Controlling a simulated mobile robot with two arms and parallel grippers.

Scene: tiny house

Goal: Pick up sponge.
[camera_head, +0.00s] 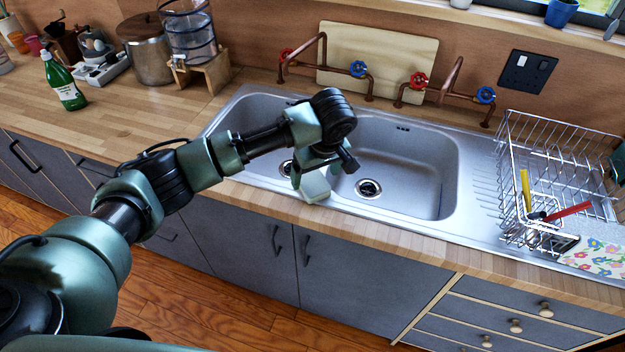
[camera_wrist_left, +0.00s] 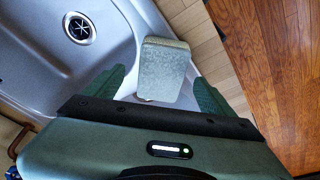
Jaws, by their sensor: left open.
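The sponge (camera_head: 315,188) is a small pale grey-green block at the front rim of the sink, near the divider between the two basins. In the left wrist view the sponge (camera_wrist_left: 165,70) lies between the two green fingers. My left gripper (camera_head: 312,172) is right over the sponge, pointing down. In the left wrist view the gripper (camera_wrist_left: 158,92) is open, with one finger on each side of the sponge. Whether a finger touches it, I cannot tell. The sponge's underside is hidden.
The metal sink (camera_head: 405,170) has two basins. Copper taps (camera_head: 360,75) stand behind it. A wire dish rack (camera_head: 560,165) is at the right. A green bottle (camera_head: 63,82) stands on the counter (camera_head: 130,110) at the left. The wooden front edge runs close to the sponge.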

